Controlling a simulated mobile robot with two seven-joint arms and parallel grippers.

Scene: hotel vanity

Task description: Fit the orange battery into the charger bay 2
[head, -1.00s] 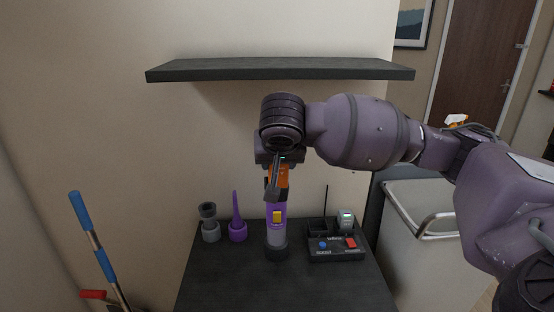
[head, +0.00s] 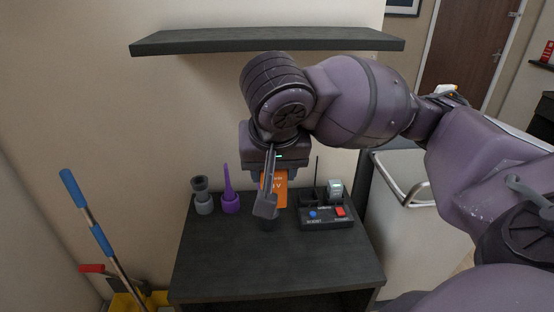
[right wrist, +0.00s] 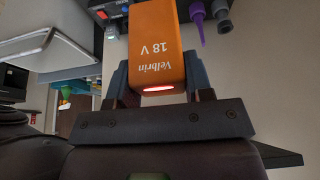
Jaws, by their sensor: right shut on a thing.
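The orange battery (head: 279,192), marked 18 V, is held by my right gripper (head: 272,188) above the dark cabinet top, left of the charger. In the right wrist view the battery (right wrist: 158,42) sits between the two fingers of the gripper (right wrist: 158,72), with a glowing red strip on its near end. The black charger (head: 327,222) stands on the cabinet at the right, with a blue button and a red button in front. A grey battery with a green light (head: 335,188) sits in its back right bay. The bay left of it looks empty. My left gripper is out of view.
A grey nozzle (head: 203,199) and a purple nozzle (head: 229,201) stand at the back left of the cabinet top (head: 240,262). A shelf (head: 268,40) hangs above. The cabinet's front is clear.

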